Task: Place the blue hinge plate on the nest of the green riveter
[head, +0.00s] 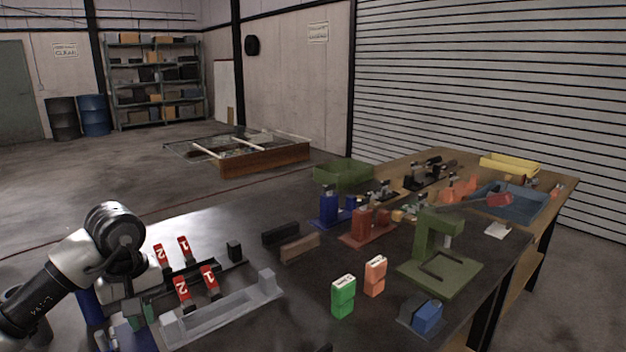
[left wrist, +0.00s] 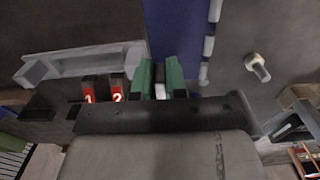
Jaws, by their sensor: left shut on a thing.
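The blue hinge plate (left wrist: 175,35) shows in the left wrist view as a long dark blue strip with light knuckles along its right edge. Part of it shows as a blue edge at the lower left of the head view (head: 90,305). My left gripper (left wrist: 161,80), with green finger pads, is shut on the blue hinge plate; its fingers are also in the head view (head: 140,314), beside the grey fixture. The green riveter (head: 436,236) stands on the right of the dark table, far from my left gripper. Its nest (head: 440,266) is on the green base and looks empty.
Green (head: 343,297) and orange (head: 375,276) blocks and a blue block on a grey base (head: 427,318) stand before the riveter. Blue and red devices (head: 370,225) stand behind.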

